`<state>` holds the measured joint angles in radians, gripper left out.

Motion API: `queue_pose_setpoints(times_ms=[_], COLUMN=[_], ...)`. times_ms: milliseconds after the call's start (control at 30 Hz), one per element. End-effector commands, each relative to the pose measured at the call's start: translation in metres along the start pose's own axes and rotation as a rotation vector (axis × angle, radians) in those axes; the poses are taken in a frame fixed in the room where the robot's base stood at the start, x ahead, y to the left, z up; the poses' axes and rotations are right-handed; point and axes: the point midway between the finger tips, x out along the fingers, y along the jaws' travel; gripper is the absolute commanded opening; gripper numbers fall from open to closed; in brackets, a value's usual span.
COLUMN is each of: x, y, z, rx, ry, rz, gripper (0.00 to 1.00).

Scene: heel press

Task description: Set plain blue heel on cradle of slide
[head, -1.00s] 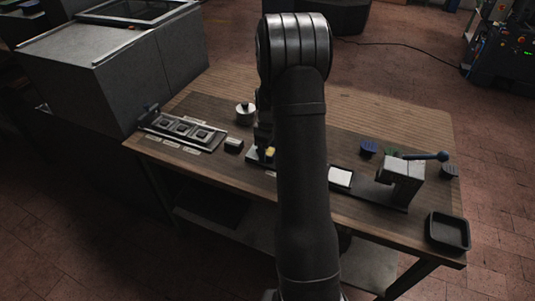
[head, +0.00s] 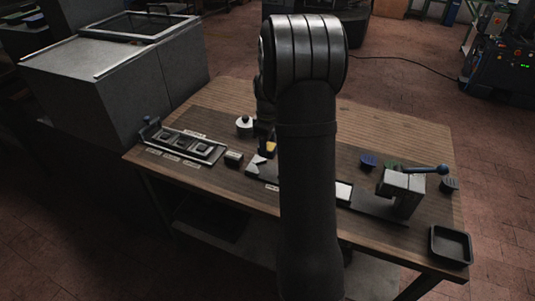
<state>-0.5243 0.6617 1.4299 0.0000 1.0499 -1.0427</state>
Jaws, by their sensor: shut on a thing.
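My gripper (head: 266,142) hangs low over the left-middle of the bench, mostly hidden by my own arm. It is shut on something. A small yellow patch (head: 271,147) shows at its lower end; I cannot tell if this is the held thing or a gripper part. No plain blue heel can be made out in the jaws. A dark blue round piece (head: 368,161) lies at the back right of the bench. The dark slide (head: 376,208) runs from under the press (head: 401,184) to the left. Its pale pad (head: 344,191), perhaps the cradle, is partly behind my arm.
A rack with several square pockets (head: 182,144) lies at left. A white round pot (head: 244,124) and a small block (head: 233,159) stand near the gripper. A grey fixture (head: 258,168) lies below it. The press lever (head: 428,169) juts right. An empty black tray (head: 451,246) sits front right.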

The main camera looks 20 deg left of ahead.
Motion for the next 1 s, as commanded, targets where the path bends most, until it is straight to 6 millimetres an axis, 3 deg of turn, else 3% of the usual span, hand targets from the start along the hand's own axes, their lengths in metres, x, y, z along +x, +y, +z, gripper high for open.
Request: queue_pose_setpoints(times_ms=[133, 267, 600, 800, 1000], x=[-0.013, -0.016, -0.022, -0.025, -0.028], y=[0.008, 0.023, 0.061, 0.069, 0.067], z=[0.014, 0.045, 0.158, 0.212, 0.26], rx=[0.09, 0.3, 1.046, 1.364, 1.543], ry=[0.001, 0.0, 0.001, 0.001, 0.0], rz=[0.001, 0.001, 0.001, 0.0, 0.0], gripper=[0.18, 0.18, 0.18, 0.18, 0.18])
